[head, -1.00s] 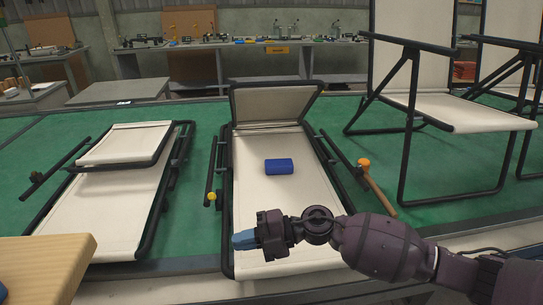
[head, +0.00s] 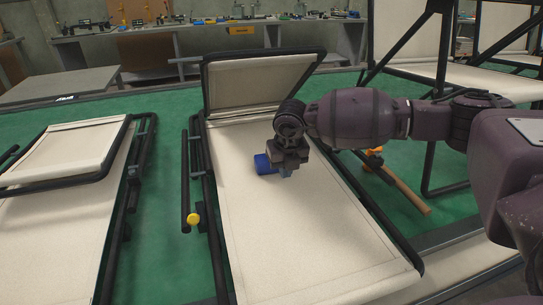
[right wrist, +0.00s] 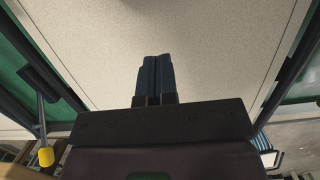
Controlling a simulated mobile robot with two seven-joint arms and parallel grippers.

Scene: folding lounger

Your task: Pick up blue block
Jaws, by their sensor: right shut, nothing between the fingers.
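The blue block (head: 263,164) lies on the cream fabric of the middle folding lounger (head: 320,245). My right gripper (head: 287,173) is over the lounger, just right of the block in the head view, and covers part of it. The right wrist view shows its two fingers (right wrist: 155,75) together, shut and empty, with cream fabric beyond them. The block does not show in that view. I cannot tell whether the gripper touches the block. My left gripper is not in view.
A second folded lounger (head: 60,225) lies to the left. The middle lounger's backrest (head: 262,84) is raised behind the block. A hammer with an orange head (head: 373,151) lies on the green surface at right. Upright chairs stand at the back right.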

